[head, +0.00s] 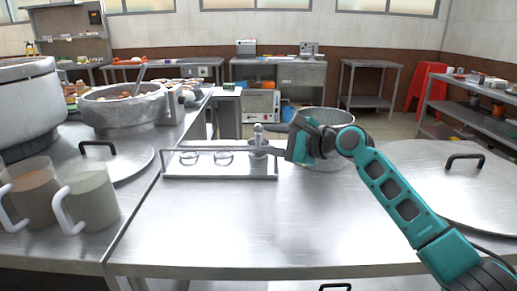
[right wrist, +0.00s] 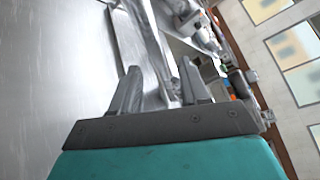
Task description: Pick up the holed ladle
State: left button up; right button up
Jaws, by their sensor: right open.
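A low metal rack (head: 220,176) stands on the steel counter, with two round ladle-like pieces (head: 223,158) in it. A long thin metal handle or bar runs along its top toward my right gripper. I cannot tell which piece has holes. My right gripper (head: 289,150) is at the rack's right end, pointing left. In the right wrist view my right gripper (right wrist: 160,85) is open, with a shiny metal bar (right wrist: 153,50) running between and beyond its fingers; whether they touch it is unclear. My left gripper is not in view.
A steel pot (head: 335,120) stands just behind my right gripper. A wide pot (head: 125,108) with a utensil, a lid (head: 125,165) and two cups (head: 90,195) are at left. Another large lid (head: 440,195) lies at right. The front middle counter is clear.

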aim_at(259, 142)
jog(key=b+x, duration=0.1)
jog(key=x, duration=0.3)
jog(key=shift+s+a, duration=0.1)
jog(key=shift+a, duration=0.1)
grip_shut()
jog(key=shift+r, duration=0.1)
dwell(1.1)
